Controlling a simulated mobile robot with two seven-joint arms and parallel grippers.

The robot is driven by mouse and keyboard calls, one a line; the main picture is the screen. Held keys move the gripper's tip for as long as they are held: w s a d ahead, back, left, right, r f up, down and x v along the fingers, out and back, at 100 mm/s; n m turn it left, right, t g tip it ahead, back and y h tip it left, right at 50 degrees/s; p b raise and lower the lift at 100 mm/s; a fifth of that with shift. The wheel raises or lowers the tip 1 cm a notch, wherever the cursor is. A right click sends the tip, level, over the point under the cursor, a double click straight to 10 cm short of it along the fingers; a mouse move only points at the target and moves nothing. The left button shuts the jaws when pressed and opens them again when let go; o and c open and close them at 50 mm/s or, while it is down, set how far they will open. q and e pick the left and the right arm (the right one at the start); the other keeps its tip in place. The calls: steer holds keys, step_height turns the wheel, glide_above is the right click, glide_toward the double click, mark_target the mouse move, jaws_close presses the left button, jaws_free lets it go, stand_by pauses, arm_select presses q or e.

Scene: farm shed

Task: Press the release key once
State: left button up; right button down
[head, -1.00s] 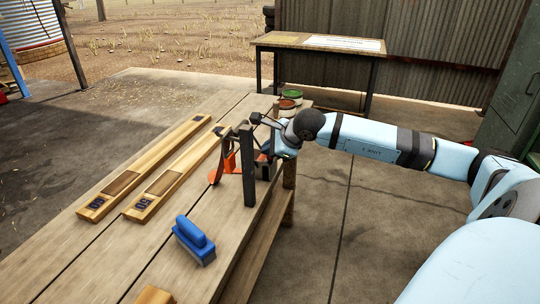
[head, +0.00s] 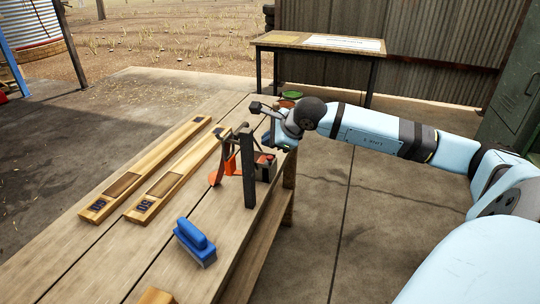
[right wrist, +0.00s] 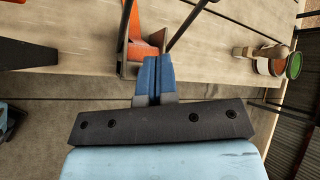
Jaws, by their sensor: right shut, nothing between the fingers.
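Two long wooden pieces with dark labels (head: 95,205) (head: 146,205) lie on the bench's left. A blue brush (head: 195,240) lies at the front. Pots with red and green (right wrist: 294,66) stand at the far end. A second table (head: 320,42) is behind.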

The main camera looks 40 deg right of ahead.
mark_target(270, 158)
steer(key=shift+r+p, duration=0.5)
steer(key=shift+r, duration=1.1)
